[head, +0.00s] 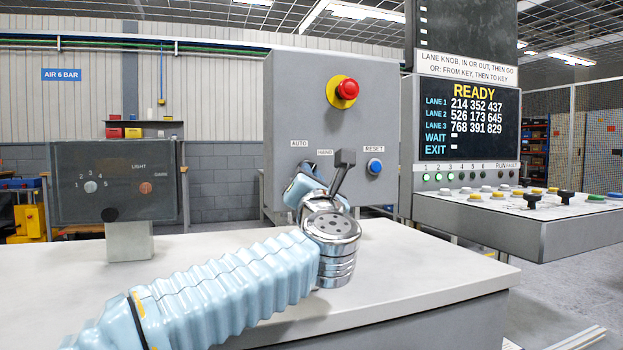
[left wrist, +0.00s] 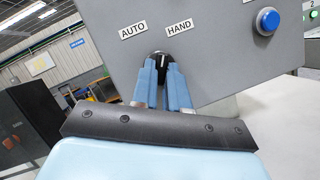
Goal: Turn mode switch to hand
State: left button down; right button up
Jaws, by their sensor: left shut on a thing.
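The mode switch (left wrist: 162,58) is a small dark knob with a white pointer mark on the front of a grey control box (head: 290,100). Its labels read AUTO (left wrist: 133,30) and HAND (left wrist: 179,28). My left gripper (left wrist: 162,68) has its two blue fingers shut on the knob, one on each side. The white mark points roughly up between the two labels; I cannot tell its exact setting. In the head view my left wrist and gripper hide the knob below the HAND label (head: 325,153). My right gripper is not in view.
A blue RESET button (head: 374,166) sits right of the switch, and a red emergency button (head: 347,89) above. A grey lamp box (head: 110,180) stands at left on the pale bench (head: 440,270). A button console (head: 520,205) with a READY display (head: 470,120) is at right.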

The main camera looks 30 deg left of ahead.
pick_arm(q)
jog(key=m+h+p, duration=0.1)
jog(key=m+p, duration=0.1)
jog(key=m+h+p, duration=0.1)
jog(key=m, duration=0.2)
jog(key=m+h+p, duration=0.1)
jog(key=m+p, duration=0.1)
jog(key=shift+s+a+r+m+p, duration=0.15)
jog(key=shift+r+m+p, duration=0.1)
jog(key=shift+m+p, duration=0.05)
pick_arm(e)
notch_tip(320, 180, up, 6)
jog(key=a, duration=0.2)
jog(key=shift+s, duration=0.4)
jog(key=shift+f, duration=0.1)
pick_arm(q)
jog(key=c, duration=1.1)
grip_release()
jog(key=shift+c, duration=0.2)
